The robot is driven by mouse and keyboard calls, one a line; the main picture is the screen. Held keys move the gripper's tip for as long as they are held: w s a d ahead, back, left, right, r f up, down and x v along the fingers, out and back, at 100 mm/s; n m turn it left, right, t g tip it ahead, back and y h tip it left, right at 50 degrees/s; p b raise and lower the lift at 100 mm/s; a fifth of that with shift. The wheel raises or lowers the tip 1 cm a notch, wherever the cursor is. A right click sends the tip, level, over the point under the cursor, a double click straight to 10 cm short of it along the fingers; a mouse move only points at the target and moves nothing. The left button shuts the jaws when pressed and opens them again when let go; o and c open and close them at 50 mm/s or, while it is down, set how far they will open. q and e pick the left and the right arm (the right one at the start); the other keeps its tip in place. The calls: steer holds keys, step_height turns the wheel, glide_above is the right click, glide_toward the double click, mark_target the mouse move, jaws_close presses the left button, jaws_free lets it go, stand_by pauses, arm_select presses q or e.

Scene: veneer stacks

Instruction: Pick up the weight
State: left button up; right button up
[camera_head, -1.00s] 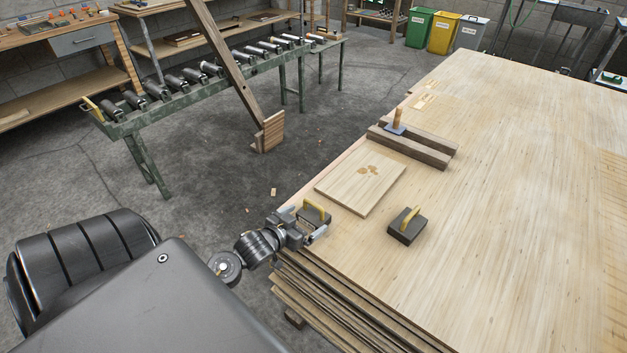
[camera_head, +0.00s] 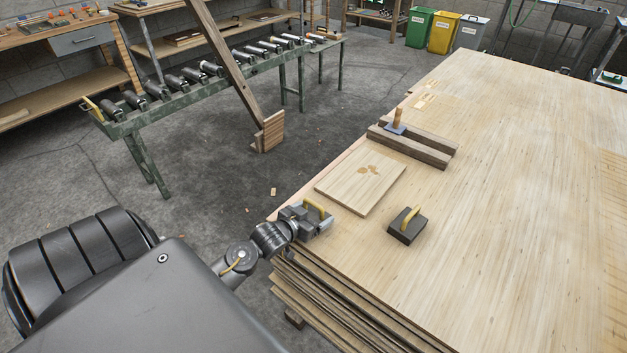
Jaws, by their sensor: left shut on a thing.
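A dark block weight with a yellow handle (camera_head: 315,206) is at the near left corner of the veneer stack. My left gripper (camera_head: 312,220) is shut on this weight, and its jaws hide much of the block. I cannot tell whether the block is clear of the sheet below. A second dark weight with a yellow handle (camera_head: 405,231) stands apart on the stack to the right. My right gripper is not in view.
A pale square panel with brown spots (camera_head: 345,192) lies behind the held weight. Two dark wooden bars (camera_head: 425,152) lie farther back, with a wooden-handled tool (camera_head: 398,121) on them. The veneer top (camera_head: 510,200) is clear to the right.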

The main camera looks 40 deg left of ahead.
mark_target(310, 214)
arm_select(q)
steer(key=shift+r, duration=0.1)
steer(key=c, duration=0.4)
steer(key=shift+o, duration=0.2)
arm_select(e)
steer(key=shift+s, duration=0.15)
arm_select(q)
steer(key=shift+r, duration=0.7)
steer(key=r, duration=0.3)
steer(key=shift+s+a+p, duration=0.25)
steer(key=shift+s+p, duration=0.15)
steer(key=s+a+r+p, duration=0.1)
steer(key=s+a+r, duration=0.5)
steer(key=s, duration=0.5)
step_height(310, 214, up, 3)
steer(key=shift+s+f+p, duration=0.2)
steer(key=shift+s+p, duration=0.05)
steer(key=shift+p, duration=0.05)
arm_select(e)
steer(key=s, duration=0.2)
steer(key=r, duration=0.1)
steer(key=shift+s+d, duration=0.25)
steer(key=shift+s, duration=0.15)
